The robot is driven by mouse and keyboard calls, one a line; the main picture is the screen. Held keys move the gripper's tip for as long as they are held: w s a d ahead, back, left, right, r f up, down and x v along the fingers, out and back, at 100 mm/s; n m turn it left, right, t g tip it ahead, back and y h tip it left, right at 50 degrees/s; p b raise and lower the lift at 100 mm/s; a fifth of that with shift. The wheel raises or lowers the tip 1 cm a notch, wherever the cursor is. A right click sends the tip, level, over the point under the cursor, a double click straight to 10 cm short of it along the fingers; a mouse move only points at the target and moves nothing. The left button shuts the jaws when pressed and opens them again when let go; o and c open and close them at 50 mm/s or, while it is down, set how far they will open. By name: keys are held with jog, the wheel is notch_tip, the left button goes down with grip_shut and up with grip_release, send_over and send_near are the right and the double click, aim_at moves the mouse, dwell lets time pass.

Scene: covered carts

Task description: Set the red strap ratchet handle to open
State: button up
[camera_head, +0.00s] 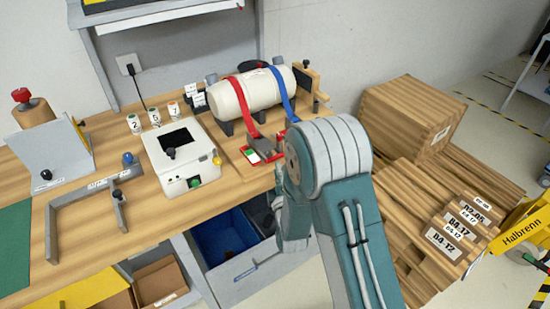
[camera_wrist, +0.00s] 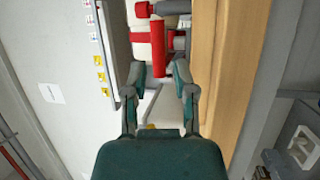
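The red strap (camera_head: 241,102) runs over a cream cylinder (camera_head: 260,91) on the bench in the head view. Its ratchet (camera_head: 263,150) sits at the strap's lower end, on a red-edged base with a green and white marker. The handle's exact angle is unclear. No contact is clear.
A blue strap (camera_head: 281,92) crosses the cylinder to the right. A white box (camera_head: 183,157) with knobs stands left of the ratchet. A wooden crate (camera_head: 412,115) and stacked boards are at right. A blue bin (camera_head: 225,238) sits under the bench (camera_head: 120,225).

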aim_at(276, 159)
jog(key=x, duration=0.5)
jog(key=shift+c, duration=0.2)
grip_shut()
jog(key=shift+w+r, duration=0.1)
jog(key=shift+r, duration=0.2)
